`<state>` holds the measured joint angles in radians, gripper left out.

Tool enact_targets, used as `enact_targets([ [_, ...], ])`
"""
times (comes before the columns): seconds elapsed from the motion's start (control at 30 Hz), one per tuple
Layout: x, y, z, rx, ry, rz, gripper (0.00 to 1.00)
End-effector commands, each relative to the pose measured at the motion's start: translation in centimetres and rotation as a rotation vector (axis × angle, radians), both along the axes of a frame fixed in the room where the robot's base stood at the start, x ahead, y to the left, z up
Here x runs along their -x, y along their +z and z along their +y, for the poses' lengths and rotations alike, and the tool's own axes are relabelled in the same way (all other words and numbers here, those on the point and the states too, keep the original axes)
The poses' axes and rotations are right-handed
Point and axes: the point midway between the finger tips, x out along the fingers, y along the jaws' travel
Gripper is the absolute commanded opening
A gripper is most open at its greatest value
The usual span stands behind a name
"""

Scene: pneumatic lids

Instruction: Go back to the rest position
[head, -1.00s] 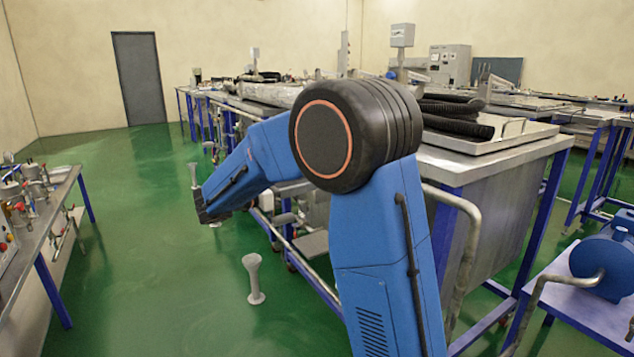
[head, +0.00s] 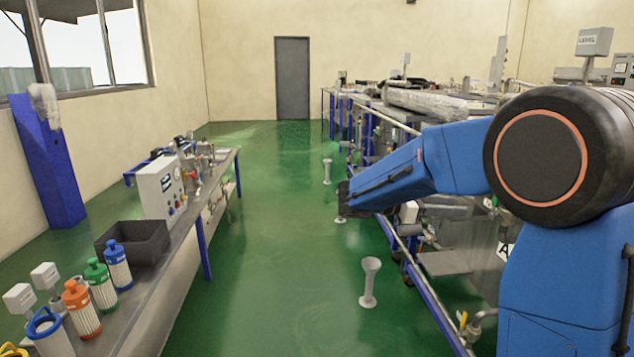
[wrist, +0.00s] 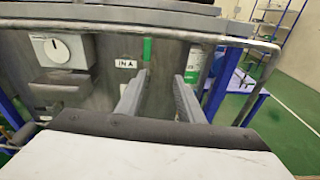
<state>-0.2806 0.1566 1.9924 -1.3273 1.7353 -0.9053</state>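My blue arm with its black joint fills the right of the head view and reaches left along the row of benches. Its dark end, with my gripper, shows small near the left end of the forearm, and the fingers cannot be made out there. In the wrist view my gripper (wrist: 161,90) has its two grey fingers spread apart with nothing between them. The fingers point at a grey panel (wrist: 108,95) with a label reading "IN A" (wrist: 126,63), a green strip (wrist: 147,50) and a dial (wrist: 60,48).
A bench at left holds orange (head: 80,308), green (head: 100,285) and blue (head: 118,265) capped canisters, a dark bin (head: 135,243) and a control box (head: 160,188). A grey post (head: 370,283) stands on the green floor.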

Motion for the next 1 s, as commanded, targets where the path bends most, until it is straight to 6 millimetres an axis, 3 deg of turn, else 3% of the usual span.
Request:
enact_targets([
  [0.2, 6.9, -1.8, -2.6, -0.230, -0.080, -0.162, 0.34],
  [0.47, 14.5, -4.9, -3.1, -0.501, -0.204, -0.384, 0.34],
  [0.67, 19.7, -7.3, -2.0, -0.701, -0.321, -0.569, 0.34],
  [1.0, 26.8, -11.1, 1.9, -1.024, -0.562, -0.905, 0.34],
])
